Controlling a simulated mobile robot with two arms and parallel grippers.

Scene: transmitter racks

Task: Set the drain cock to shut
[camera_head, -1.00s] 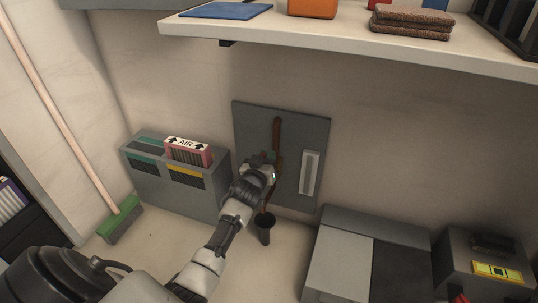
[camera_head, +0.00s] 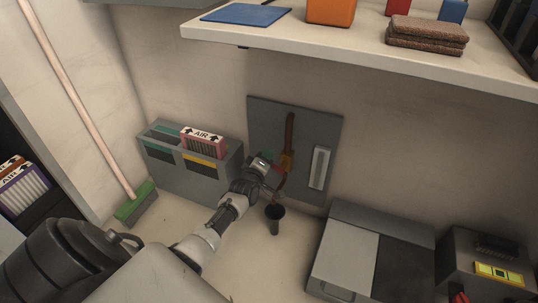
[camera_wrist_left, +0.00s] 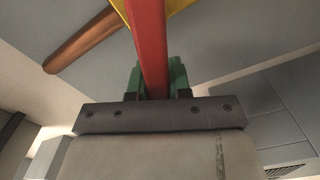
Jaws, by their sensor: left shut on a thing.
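The drain cock (camera_head: 287,161) is a brass-yellow body on a brown copper pipe (camera_head: 290,130), mounted on a grey wall panel (camera_head: 318,125). My left gripper (camera_head: 273,174) is at the left of the cock, low on the panel. In the left wrist view its green fingertips (camera_wrist_left: 152,82) are shut on the red lever (camera_wrist_left: 147,40). The lever runs up from between them towards the yellow body (camera_wrist_left: 182,5). In the head view the wrist hides much of the lever, and its exact angle is hard to tell. My right gripper is not in view.
A dark funnel cup (camera_head: 275,218) stands below the pipe. A grey slotted box (camera_head: 225,190) with a red AIR filter (camera_head: 204,143) is at left. A grey cabinet (camera_head: 342,262) is at right. A shelf (camera_head: 350,50) juts out above.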

